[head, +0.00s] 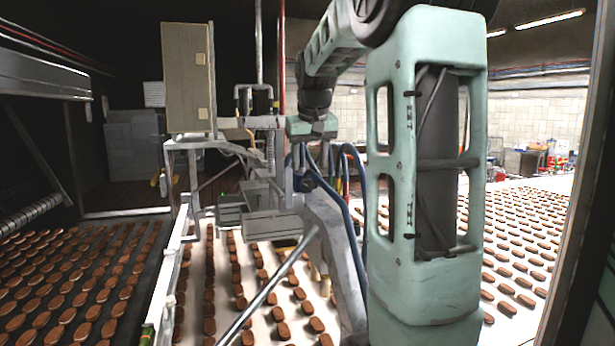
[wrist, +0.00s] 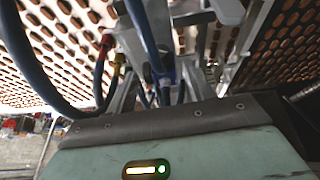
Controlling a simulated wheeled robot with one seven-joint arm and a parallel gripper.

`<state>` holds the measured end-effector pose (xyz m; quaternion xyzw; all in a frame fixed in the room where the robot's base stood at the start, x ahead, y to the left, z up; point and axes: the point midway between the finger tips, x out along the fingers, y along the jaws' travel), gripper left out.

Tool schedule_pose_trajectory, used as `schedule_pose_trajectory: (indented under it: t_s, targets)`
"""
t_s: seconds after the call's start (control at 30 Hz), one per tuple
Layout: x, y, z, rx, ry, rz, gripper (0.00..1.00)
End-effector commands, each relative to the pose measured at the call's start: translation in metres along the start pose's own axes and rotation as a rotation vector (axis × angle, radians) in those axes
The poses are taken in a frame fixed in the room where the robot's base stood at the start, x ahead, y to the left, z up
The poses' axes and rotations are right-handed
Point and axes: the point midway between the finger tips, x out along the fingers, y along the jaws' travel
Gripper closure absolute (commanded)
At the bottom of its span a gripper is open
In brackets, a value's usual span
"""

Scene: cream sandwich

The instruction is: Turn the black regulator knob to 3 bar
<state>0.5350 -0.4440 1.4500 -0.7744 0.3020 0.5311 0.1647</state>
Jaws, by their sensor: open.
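A small dark round part (head: 307,183), which looks like the black regulator knob, sits on the machine frame in the head view, just below my gripper. Its scale and setting are too small to read. My gripper (head: 308,155) points down at the end of my teal arm, above the dark part and close to blue hoses. It is open with nothing seen in it, though its fingers are hard to make out. In the wrist view, teal housing and a grey flap fill the bottom, and no fingertips show. I cannot tell the knob there for certain.
Blue hoses (head: 357,200) loop beside my gripper; a thick blue hose (wrist: 45,75) and a red-fitted hose (wrist: 105,50) show in the wrist view. A beige cabinet (head: 187,78) stands on the metal frame at left. Conveyors with rows of brown biscuits run below on both sides.

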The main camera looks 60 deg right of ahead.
Motion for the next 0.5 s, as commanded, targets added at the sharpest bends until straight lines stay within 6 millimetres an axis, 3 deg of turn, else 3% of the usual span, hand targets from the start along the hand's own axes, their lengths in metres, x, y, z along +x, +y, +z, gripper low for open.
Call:
schedule_pose_trajectory:
  t_s: [0.2,0.5]
  targets:
    - [0.04,0.001,0.0,0.001,-0.004,0.0,0.48]
    - [0.064,0.0,0.0,0.0,-0.001,0.0,0.48]
